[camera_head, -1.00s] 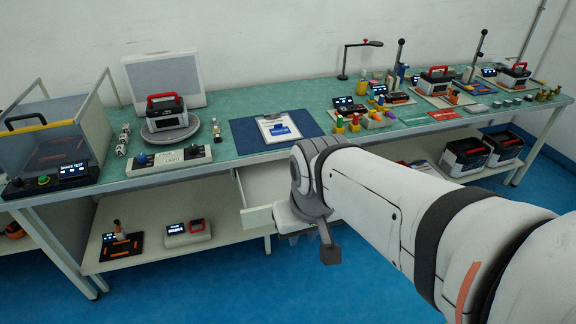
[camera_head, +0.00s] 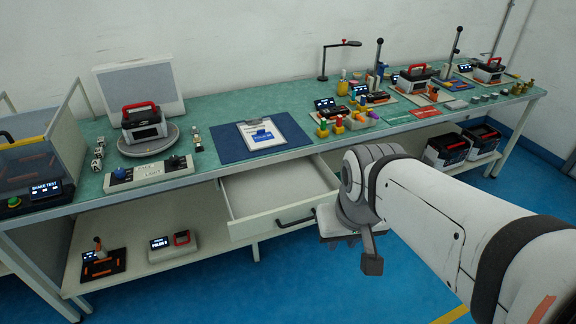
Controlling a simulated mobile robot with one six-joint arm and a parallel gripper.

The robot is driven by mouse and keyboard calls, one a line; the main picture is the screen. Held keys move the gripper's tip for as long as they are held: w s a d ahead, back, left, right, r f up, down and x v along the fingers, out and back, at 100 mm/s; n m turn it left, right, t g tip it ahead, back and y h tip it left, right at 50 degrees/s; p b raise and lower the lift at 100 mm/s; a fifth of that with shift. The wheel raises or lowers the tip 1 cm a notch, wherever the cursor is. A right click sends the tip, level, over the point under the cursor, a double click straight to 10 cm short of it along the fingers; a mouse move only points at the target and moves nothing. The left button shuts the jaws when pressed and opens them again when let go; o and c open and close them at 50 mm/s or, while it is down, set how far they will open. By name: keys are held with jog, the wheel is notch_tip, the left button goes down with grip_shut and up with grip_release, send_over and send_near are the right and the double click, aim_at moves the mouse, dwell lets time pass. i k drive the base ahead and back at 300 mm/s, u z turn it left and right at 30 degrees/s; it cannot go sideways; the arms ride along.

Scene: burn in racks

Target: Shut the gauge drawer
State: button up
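The gauge drawer (camera_head: 262,195) is a white drawer under the green bench top, below the blue mat. It is pulled out, and the part of its inside that shows looks empty. Its dark handle (camera_head: 296,222) is on the front panel. My gripper (camera_head: 350,246) is at the end of my white arm, just right of the drawer front in the picture. The wrist covers most of it, and I cannot tell whether its fingers are open or whether it touches the drawer.
The green bench (camera_head: 215,115) carries a clipboard (camera_head: 261,134) on a blue mat, a turntable with a red-handled unit (camera_head: 143,122), and several small parts. A lower shelf (camera_head: 150,262) holds small devices. Blue floor (camera_head: 300,290) is free in front.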

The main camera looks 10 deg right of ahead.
aim_at(284, 194)
jog(key=u, duration=0.05)
jog(key=i, duration=1)
jog(key=z, duration=1.45)
jog(key=k, duration=0.8)
jog(key=u, duration=0.75)
